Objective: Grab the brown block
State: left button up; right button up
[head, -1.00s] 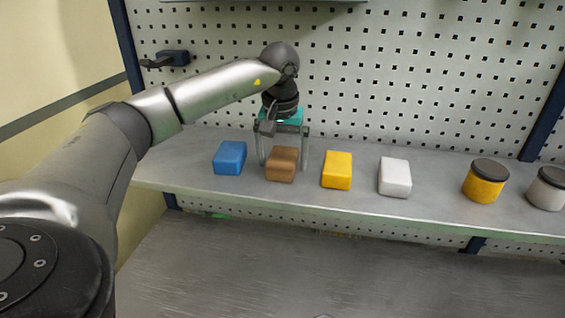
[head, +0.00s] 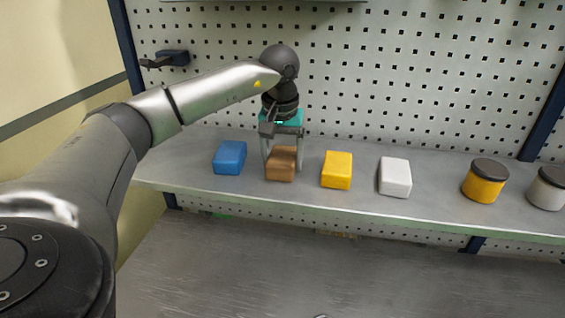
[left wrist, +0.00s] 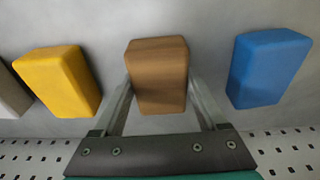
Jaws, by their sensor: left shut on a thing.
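The brown block (head: 281,164) lies on the grey shelf, between a blue block and a yellow block. My left gripper (head: 283,160) reaches down over it from above, with one finger on each side. In the left wrist view the brown block (left wrist: 157,75) sits between the two fingers (left wrist: 160,95), which are shut on its sides. The block still appears to rest on the shelf. My right gripper is not in view.
The blue block (head: 230,157) is to the left, and the yellow block (head: 337,170) and white block (head: 395,177) are to the right. A yellow jar (head: 485,184) and a white jar (head: 547,190) stand farther right. A pegboard (head: 400,70) rises behind the shelf (head: 440,205).

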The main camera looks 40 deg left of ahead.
pick_arm(q)
jog(key=c, duration=0.3)
jog(key=shift+r, duration=0.15)
